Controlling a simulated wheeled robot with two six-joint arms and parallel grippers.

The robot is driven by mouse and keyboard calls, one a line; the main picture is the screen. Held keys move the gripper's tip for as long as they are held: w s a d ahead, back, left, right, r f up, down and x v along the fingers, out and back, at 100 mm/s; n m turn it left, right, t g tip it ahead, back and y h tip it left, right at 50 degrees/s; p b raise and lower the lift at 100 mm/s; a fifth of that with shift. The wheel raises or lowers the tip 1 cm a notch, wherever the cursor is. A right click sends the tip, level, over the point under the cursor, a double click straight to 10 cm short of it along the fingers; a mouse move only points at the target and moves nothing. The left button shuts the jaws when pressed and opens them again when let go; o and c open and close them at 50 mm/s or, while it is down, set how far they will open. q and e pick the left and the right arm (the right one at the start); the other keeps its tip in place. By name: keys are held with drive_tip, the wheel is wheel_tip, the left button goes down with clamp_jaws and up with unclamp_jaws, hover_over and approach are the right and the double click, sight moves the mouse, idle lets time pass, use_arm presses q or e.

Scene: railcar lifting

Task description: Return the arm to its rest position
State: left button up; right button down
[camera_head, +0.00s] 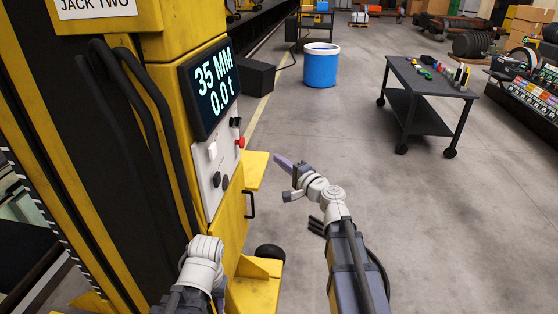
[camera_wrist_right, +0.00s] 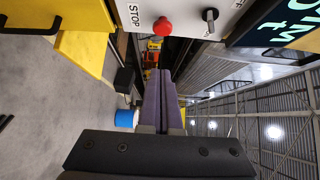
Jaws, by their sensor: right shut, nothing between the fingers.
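My right arm reaches in from the bottom of the head view, and its gripper (camera_head: 280,160) stands over open floor to the right of the yellow jack (camera_head: 190,30). Its purple fingers (camera_wrist_right: 160,100) are shut with nothing between them in the right wrist view. They are apart from the control panel (camera_head: 213,165), which carries a red button (camera_head: 240,142) and dark knobs. The red button also shows in the right wrist view (camera_wrist_right: 162,26), beside a STOP label. The display (camera_head: 211,85) reads 35 MM and 0.0 t. My left arm shows low beside the jack; its fingers do not show.
A yellow ledge (camera_head: 256,168) and a wheeled yellow foot (camera_head: 255,285) project from the jack. A blue bin (camera_head: 320,66) and a dark wheeled cart (camera_head: 425,112) with small tools stand farther off. The floor between jack and cart is clear.

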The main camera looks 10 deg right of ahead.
drive_tip(key=s+a+f+n+g, duration=0.3)
drive_tip(key=s+a+f, duration=0.1)
drive_tip(key=a, duration=0.2)
drive_tip(key=s+a+f+n+g+y, duration=0.1)
drive_tip(key=s+a+f+n+g, duration=0.2)
drive_tip(key=a, duration=0.3)
drive_tip(key=s+a+f+n+g+y, duration=0.1)
drive_tip(key=s+a+f+n+g, duration=0.3)
drive_tip(key=a+f+n, duration=0.1)
drive_tip(key=shift+s+a, duration=0.35)
drive_tip(key=shift+a, duration=0.3)
drive_tip(key=s+f+n+g+h, duration=0.45)
drive_tip(key=s+f, duration=0.35)
drive_tip(key=s, duration=0.3)
drive_tip(key=s+d+f+n+g+h, duration=0.1)
drive_tip(key=s+d+n+g+h, duration=0.1)
drive_tip(key=s+d+h, duration=0.2)
drive_tip(key=shift+s+d+h+p, duration=0.2)
drive_tip(key=shift+s+h+p, duration=0.15)
drive_tip(key=shift+s+h, duration=0.65)
